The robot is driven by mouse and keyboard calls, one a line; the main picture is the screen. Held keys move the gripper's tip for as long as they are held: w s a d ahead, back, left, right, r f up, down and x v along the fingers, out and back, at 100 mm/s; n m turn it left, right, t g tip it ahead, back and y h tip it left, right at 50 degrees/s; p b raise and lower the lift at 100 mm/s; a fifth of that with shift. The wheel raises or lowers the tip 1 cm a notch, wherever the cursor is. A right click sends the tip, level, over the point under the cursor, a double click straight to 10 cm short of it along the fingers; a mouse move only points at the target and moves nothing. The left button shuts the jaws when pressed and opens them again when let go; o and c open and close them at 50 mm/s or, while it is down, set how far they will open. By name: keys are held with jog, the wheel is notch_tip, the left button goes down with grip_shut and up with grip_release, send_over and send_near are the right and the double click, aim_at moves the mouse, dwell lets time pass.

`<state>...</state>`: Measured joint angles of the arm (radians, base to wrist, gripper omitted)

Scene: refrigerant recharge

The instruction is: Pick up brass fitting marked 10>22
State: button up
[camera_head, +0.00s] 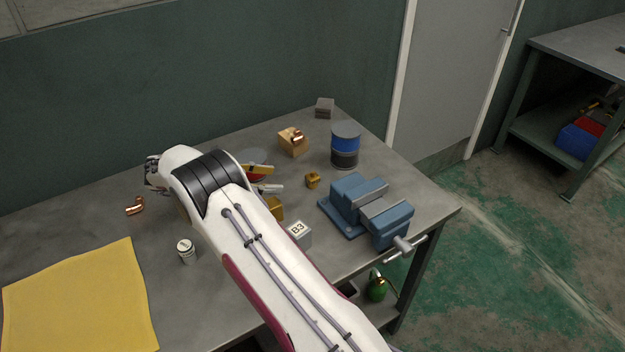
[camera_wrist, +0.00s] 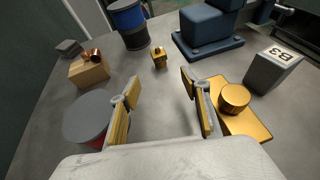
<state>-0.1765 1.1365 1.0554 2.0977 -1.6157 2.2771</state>
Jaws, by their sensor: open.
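A small brass fitting (camera_head: 312,180) stands on the workbench (camera_head: 225,310), left of the blue vise. In the wrist view it (camera_wrist: 159,57) is beyond my fingertips, roughly in line with the space between them, with clear bench between. Another brass piece, a round knob on a flat gold base (camera_wrist: 235,97), is just right of my right finger; part of it (camera_head: 274,207) shows beside my arm in the head view. I cannot read 10>22 on either. My gripper (camera_wrist: 161,76) is open and empty; its yellow-padded fingers also show in the head view (camera_head: 268,179).
The blue vise (camera_head: 365,205), a blue-and-black can (camera_head: 345,146) and a wooden block with a copper piece (camera_head: 293,143) stand around the small fitting. A grey-topped red tin (camera_wrist: 88,112) is by my left finger; a B3 block (camera_head: 298,234) is to the right.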

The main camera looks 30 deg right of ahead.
aim_at(307, 180)
dwell(0.3)
jog(key=shift+x, duration=3)
jog(key=shift+x, duration=3)
jog(key=shift+f, duration=0.1)
grip_shut()
